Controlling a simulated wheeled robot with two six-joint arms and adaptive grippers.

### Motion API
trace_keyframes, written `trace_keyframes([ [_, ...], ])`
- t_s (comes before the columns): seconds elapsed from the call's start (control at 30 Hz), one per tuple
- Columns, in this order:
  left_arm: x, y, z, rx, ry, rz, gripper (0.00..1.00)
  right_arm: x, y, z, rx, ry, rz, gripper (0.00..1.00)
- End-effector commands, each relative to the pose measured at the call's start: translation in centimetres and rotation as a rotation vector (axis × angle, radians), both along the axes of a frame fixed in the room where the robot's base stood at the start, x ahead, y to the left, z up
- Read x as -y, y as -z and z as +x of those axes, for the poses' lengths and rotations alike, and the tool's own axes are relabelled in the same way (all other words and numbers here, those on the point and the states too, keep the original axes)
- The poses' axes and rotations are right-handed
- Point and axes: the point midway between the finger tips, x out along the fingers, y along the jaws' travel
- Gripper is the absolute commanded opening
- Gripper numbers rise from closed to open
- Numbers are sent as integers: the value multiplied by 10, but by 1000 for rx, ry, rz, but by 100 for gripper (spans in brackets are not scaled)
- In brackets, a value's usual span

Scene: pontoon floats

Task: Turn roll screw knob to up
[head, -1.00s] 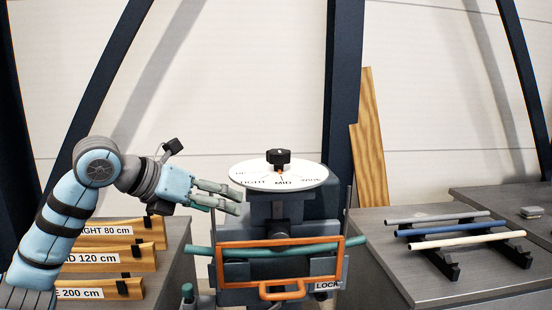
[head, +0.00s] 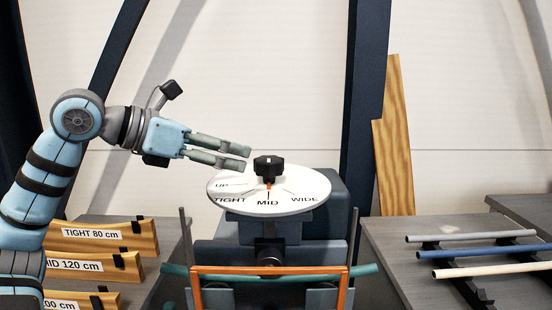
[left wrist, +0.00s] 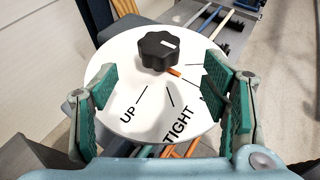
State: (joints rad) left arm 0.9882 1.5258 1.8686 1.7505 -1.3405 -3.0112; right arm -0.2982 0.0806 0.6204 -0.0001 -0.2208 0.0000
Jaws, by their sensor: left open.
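The black roll screw knob (head: 268,168) stands in the middle of a round white dial (head: 225,197) marked UP, TIGHT, MID and WIDE. Its orange pointer (head: 268,187) points at MID. My left gripper (head: 245,157) is open and empty, just left of the knob at about the height of its top, fingers pointing right. In the left wrist view the knob (left wrist: 158,52) shows beyond the gap between the two green-padded fingers (left wrist: 170,98), apart from both. The UP mark (left wrist: 128,115) is near the left finger there. My right gripper is not in view.
Below the dial is a machine with an orange frame (head: 270,271) and a teal tube (head: 362,271). Labelled wooden boards (head: 130,236) stand on the left bench. Tubes in several colours lie on a rack (head: 490,251) at right. Dark posts rise behind the dial.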

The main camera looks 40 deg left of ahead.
Motion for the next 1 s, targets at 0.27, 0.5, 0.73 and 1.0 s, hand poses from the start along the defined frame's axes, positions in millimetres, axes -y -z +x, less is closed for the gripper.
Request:
trace_keyframes([
  [0.27,21,20,66,-5,3,-1,68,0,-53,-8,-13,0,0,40],
  [0.5,30,38,95,-1,0,0,68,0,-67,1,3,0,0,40],
  [0.73,30,42,98,-1,-1,2,68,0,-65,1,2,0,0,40],
  [1.0,30,42,98,-1,-1,2,34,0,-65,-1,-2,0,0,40],
])
